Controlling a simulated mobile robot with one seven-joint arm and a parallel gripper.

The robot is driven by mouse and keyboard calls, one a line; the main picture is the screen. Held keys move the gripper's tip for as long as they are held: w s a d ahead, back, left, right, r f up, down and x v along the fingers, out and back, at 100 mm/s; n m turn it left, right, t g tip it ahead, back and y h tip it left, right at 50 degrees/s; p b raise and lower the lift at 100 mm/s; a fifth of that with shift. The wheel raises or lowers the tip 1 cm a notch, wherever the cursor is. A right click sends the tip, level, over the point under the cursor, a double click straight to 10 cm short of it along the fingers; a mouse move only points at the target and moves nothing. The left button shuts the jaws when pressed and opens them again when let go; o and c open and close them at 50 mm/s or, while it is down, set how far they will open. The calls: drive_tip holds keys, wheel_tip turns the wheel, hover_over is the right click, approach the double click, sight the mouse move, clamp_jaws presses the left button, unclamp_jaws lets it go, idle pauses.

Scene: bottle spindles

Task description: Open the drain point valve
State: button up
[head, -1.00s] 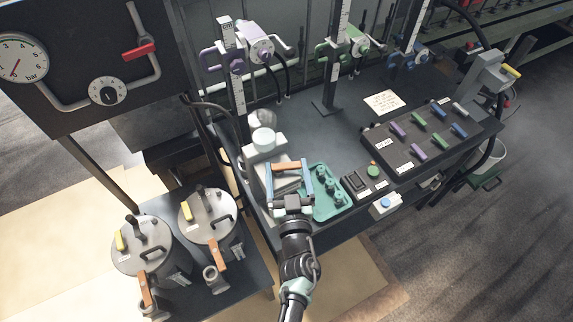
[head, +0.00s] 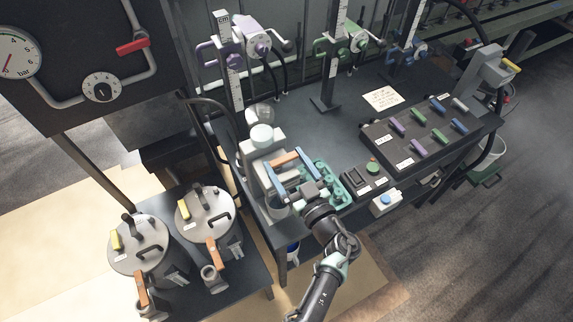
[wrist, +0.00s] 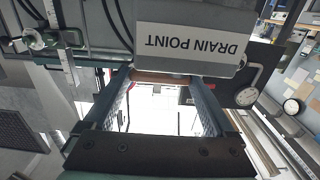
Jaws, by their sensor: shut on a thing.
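The drain point is a pale grey unit (head: 258,157) with a round white top, at the left end of the bench. Its white label (wrist: 190,42) reads DRAIN POINT, upside down in the wrist view. An orange-brown lever (head: 284,160) lies on its right side, between the two blue fingers of my gripper (head: 285,159). In the wrist view, the lever's brown bar (wrist: 160,77) spans between the fingertips, just below the label. My gripper is shut on it. The lever's pivot is hidden.
A green tray (head: 334,190) with small parts lies right of my gripper. A dark switch box (head: 364,182) and a panel of coloured handles (head: 424,142) are further right. Two lidded steel pots (head: 205,213) stand on a lower table at left. Spindle stands rise behind.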

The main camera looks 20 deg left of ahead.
idle(0.3)
drive_tip(key=o, duration=1.1)
drive_tip(key=shift+c, duration=0.2)
drive_tip(key=b+v, duration=0.1)
drive_tip(key=v, duration=1.2)
drive_tip(key=shift+w, duration=0.1)
